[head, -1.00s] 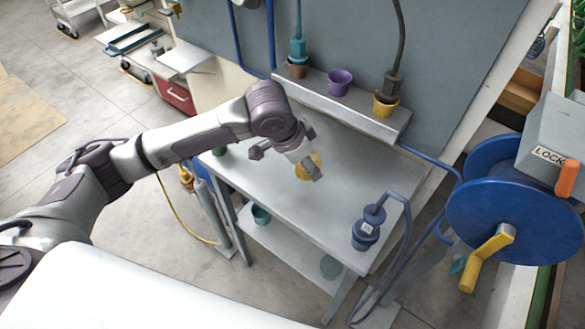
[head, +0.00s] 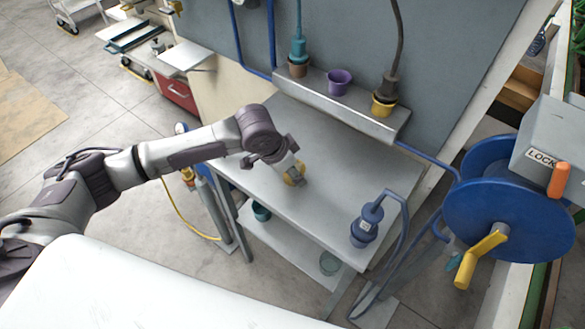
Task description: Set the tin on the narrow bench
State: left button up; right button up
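My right gripper is not in view.
A blue cylindrical device (head: 363,229) with a hose stands at the bench's front right. A raised ledge (head: 345,112) at the back holds brown, purple (head: 339,82) and yellow cups. A blue reel (head: 510,210) is at right. The bench's middle is clear.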

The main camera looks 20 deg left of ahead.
pick_arm(q)
jog(key=o, duration=1.2)
jog(key=shift+r, duration=0.1)
jog(key=v, duration=1.2)
jog(key=shift+b, duration=0.45)
